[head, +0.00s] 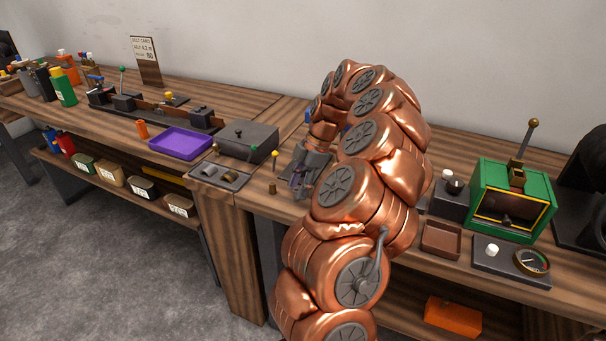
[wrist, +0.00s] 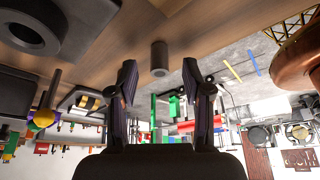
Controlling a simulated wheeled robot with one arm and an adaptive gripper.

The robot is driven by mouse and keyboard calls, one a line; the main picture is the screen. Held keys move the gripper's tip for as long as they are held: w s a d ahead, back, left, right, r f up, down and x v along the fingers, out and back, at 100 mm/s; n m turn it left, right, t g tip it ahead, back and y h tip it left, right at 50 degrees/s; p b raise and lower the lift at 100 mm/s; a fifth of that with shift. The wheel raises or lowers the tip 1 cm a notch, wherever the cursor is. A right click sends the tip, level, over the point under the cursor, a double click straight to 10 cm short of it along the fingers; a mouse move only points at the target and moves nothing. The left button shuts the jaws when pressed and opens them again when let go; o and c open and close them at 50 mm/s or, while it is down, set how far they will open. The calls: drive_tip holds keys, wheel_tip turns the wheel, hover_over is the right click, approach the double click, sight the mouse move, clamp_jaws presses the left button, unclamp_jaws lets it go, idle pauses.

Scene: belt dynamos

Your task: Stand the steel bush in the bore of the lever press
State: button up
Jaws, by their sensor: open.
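A small plain cylinder, which looks like the bush (head: 272,187), stands upright on the bench near its front edge; it looks brownish in the head view. In the wrist view, which is upside down, the bush (wrist: 159,57) is dark grey-brown and lies ahead, between the lines of my fingers. My gripper (head: 298,184) is open and empty, just right of the bush, and its two fingers (wrist: 159,80) are apart with no contact visible. A dark block with a round hole (wrist: 35,25) is at the wrist view's top left; I cannot tell whether it is the lever press.
A dark lidded box (head: 248,140) stands behind. A green box with a lever (head: 513,200) stands at right. My arm hides the bench's middle.

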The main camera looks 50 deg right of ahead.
sight(297, 190)
drive_tip(key=shift+x, duration=1.05)
clamp_jaws()
drive_tip(key=shift+c, duration=1.6)
unclamp_jaws()
drive_tip(key=shift+r+b, duration=0.2)
drive_tip(key=shift+b, duration=0.1)
clamp_jaws()
drive_tip(key=shift+r, duration=0.2)
drive_tip(key=shift+r, duration=2.1)
